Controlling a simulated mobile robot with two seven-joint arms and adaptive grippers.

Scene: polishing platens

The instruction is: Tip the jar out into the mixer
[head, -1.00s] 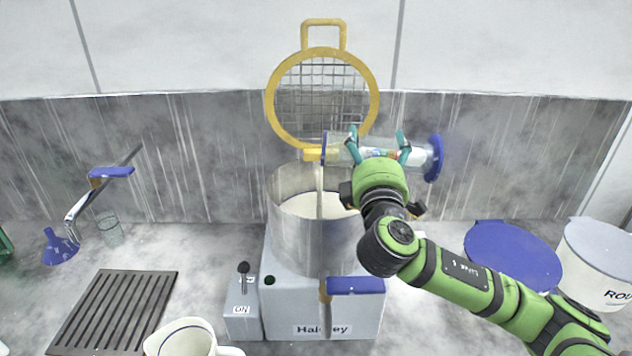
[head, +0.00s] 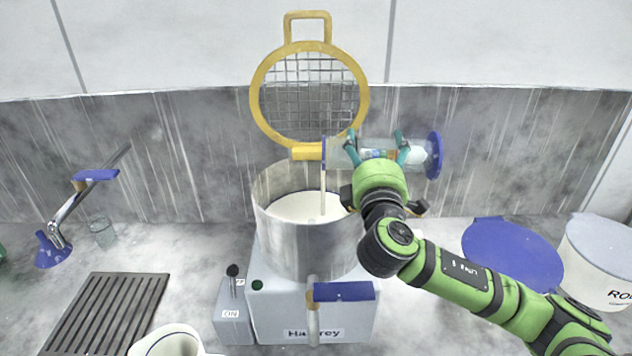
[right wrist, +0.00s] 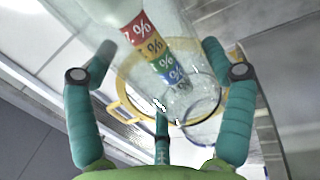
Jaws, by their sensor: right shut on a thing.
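The clear jar (head: 418,157) with blue ends lies on its side in the air, its mouth to the left over the mixer's bowl (head: 318,250). A thin pale stream falls from the mouth into white contents (head: 306,207) in the bowl. My right gripper (head: 378,147) is shut around the jar's middle. In the right wrist view the jar (right wrist: 182,60) shows a coloured percent label between the teal fingers. The mixer (head: 316,310) is a grey box below the bowl; its yellow-rimmed mesh guard (head: 258,95) stands raised behind. My left gripper is not in view.
A switch box (head: 232,322) marked ON stands left of the mixer. A blue lid (head: 510,252) and a white tub (head: 603,265) are at right.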

